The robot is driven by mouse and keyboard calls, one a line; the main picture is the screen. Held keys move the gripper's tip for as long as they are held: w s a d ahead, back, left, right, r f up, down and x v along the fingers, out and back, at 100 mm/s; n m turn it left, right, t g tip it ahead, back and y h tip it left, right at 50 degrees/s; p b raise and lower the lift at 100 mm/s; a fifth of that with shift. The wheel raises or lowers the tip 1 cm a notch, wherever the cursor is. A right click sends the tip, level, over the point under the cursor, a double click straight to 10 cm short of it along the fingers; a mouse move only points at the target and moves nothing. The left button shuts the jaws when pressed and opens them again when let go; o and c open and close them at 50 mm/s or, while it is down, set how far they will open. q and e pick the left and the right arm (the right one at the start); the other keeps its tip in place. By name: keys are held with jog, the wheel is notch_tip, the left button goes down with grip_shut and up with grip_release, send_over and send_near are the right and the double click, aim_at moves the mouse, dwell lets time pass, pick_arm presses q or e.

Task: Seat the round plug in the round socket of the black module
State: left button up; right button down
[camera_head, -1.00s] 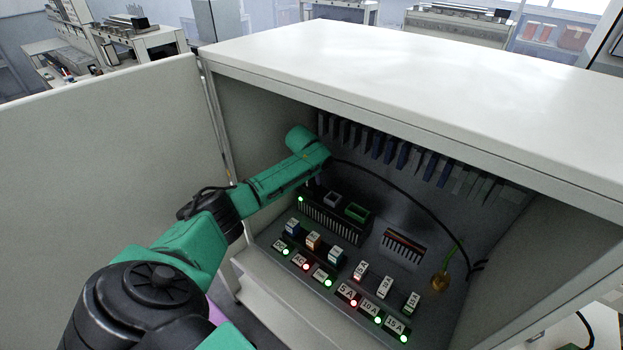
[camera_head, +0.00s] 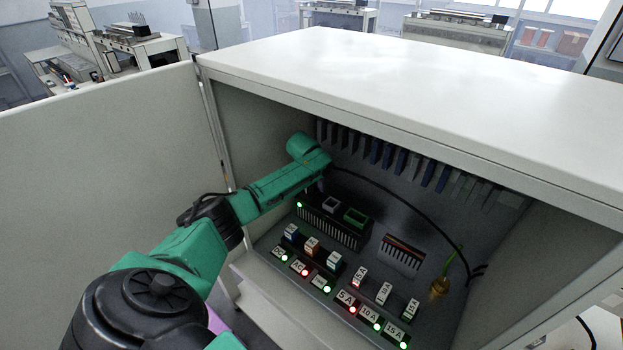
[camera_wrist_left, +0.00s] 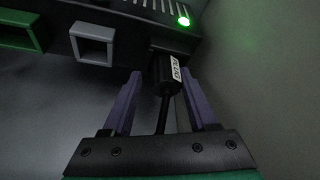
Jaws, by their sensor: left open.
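The black module (camera_head: 330,226) stands on the cabinet floor, with a grey square socket (camera_head: 331,203), a green rectangular socket (camera_head: 356,214) and a lit green light. In the left wrist view, the round plug (camera_wrist_left: 164,70) is a black cylinder with a white label and a black cable. Its front end meets the module (camera_wrist_left: 142,35) beside the grey square socket. The round socket is hidden, and I cannot tell how deep the plug sits. My left gripper (camera_wrist_left: 160,78) is open, with one purple finger on each side of the plug and gaps showing. My right gripper is not in view.
The cabinet's side wall (camera_wrist_left: 255,70) is close to my left gripper. A black cable (camera_head: 410,203) arches across the back. Several labelled switches (camera_head: 335,262) stand in front of the module, and a brass-coloured part (camera_head: 439,288) is at right. The cabinet roof (camera_head: 420,95) hangs above.

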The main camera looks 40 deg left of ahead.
pick_arm(q)
jog(key=shift+s+a, duration=0.2)
jog(key=shift+s, duration=0.1)
jog(key=b+v, duration=0.1)
jog(key=v, duration=1.1)
jog(key=shift+w+a+r, duration=0.15)
jog(key=shift+w, duration=0.1)
